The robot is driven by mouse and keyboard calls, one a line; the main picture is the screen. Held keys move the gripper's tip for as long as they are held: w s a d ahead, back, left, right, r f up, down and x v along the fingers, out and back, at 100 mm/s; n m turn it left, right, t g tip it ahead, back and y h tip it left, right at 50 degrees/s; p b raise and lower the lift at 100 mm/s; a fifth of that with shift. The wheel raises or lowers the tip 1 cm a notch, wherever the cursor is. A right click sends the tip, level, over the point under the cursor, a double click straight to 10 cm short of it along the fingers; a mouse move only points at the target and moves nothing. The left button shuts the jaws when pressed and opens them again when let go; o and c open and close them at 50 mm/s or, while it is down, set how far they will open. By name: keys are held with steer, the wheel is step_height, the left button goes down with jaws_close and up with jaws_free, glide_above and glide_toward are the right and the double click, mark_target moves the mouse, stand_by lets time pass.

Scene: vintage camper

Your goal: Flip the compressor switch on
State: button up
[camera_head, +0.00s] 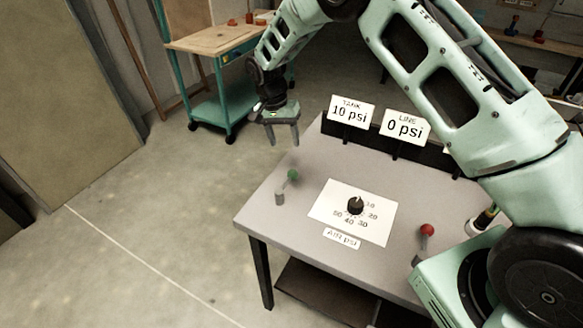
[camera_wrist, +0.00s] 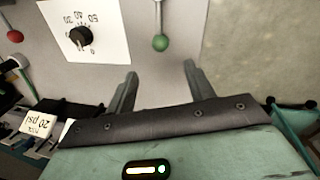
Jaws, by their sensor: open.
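A lever with a green ball knob (camera_head: 293,175) stands on a short grey post (camera_head: 280,198) at the left side of the grey table. In the wrist view, the green knob (camera_wrist: 160,42) is ahead of my fingertips, roughly centred between them and apart from them. A second lever with a red ball knob (camera_head: 427,230) is at the table's right; it also shows in the wrist view (camera_wrist: 14,36). Neither lever has a readable label, so I cannot tell which is the compressor switch. My gripper (camera_head: 284,141) is open and empty, pointing down above the table's far left edge.
A black dial (camera_head: 355,205) sits on a white scale card between the levers, with an "AIR psi" label in front. Signs at the back read TANK 10 psi (camera_head: 351,112) and LINE 0 psi (camera_head: 405,127). A teal cart (camera_head: 213,100) stands behind. Floor left of the table is clear.

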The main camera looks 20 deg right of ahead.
mark_target(291, 170)
steer(key=f+p, duration=0.1)
steer(key=f, duration=0.3)
steer(key=s+d+f+p, duration=0.1)
steer(key=f, duration=0.3)
steer(key=d+f+p, duration=0.1)
steer(key=f, duration=0.3)
steer(key=shift+s, duration=0.2)
steer(key=shift+a, duration=0.1)
jaws_close()
